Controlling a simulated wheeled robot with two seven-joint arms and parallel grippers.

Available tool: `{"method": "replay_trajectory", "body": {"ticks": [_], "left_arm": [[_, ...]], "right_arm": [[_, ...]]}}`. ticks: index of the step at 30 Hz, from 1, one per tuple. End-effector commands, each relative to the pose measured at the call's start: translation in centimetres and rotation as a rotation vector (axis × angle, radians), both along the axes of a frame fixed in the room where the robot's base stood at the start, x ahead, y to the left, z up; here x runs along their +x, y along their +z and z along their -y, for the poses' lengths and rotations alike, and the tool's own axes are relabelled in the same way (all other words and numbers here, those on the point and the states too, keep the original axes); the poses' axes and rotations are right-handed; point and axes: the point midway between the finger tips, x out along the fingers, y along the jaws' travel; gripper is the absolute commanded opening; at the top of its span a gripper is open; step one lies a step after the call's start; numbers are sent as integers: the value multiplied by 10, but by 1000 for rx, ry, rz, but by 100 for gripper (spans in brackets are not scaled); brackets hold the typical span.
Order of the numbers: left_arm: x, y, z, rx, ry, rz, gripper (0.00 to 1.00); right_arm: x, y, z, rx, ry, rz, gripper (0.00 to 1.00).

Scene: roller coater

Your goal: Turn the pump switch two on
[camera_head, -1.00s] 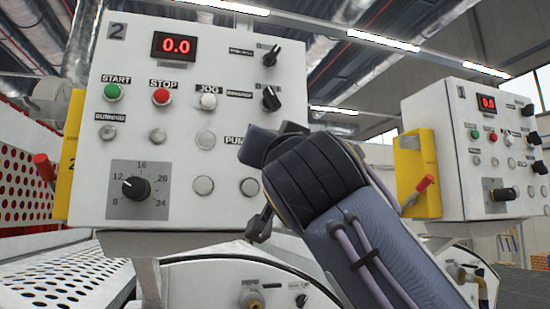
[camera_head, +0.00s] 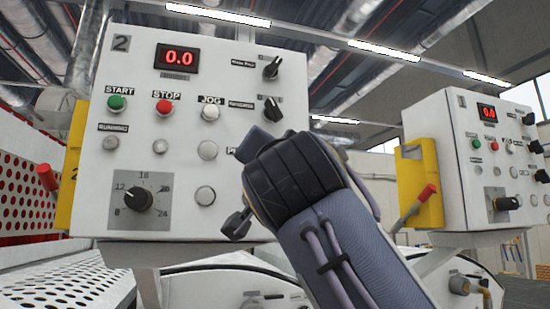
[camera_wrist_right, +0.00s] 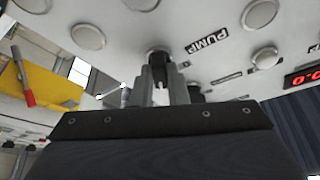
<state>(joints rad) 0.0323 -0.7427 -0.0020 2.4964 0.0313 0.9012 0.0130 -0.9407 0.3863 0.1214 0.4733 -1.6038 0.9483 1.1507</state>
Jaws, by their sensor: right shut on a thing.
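The white control panel marked 2 (camera_head: 121,42) faces me in the head view. My right gripper is in front of its lower right part, and its wrist and arm hide the pump switch and most of its label there. In the right wrist view, the PUMP label (camera_wrist_right: 207,42) shows upside down. Next to it is a dark knob, the pump switch (camera_wrist_right: 157,53). My right gripper (camera_wrist_right: 160,78) is shut on this knob, with one finger on each side. The knob's exact turn angle is hard to see. My left gripper is not in view.
Panel 2 also carries a red display (camera_head: 178,57), a green start button (camera_head: 117,103), a red stop button (camera_head: 164,107), two black selector switches (camera_head: 272,108) and a black dial (camera_head: 138,197). A similar panel 1 (camera_head: 460,170) stands at the right. Perforated guarding (camera_head: 25,210) is at the left.

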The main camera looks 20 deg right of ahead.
Motion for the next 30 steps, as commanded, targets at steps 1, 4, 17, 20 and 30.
{"method": "replay_trajectory", "body": {"ticks": [1, 4, 17, 20, 30], "left_arm": [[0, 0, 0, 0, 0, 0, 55], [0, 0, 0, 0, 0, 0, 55], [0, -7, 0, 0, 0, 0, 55], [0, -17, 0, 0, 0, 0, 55], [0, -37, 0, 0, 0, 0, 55]], "right_arm": [[0, 1, 1, 2, 1, 2, 18], [0, 1, 0, 2, 1, 2, 31], [-9, -5, -2, 0, 4, 2, 35], [-24, -12, -5, 1, 5, 3, 35], [-69, -26, -12, 1, 3, 2, 35]]}}
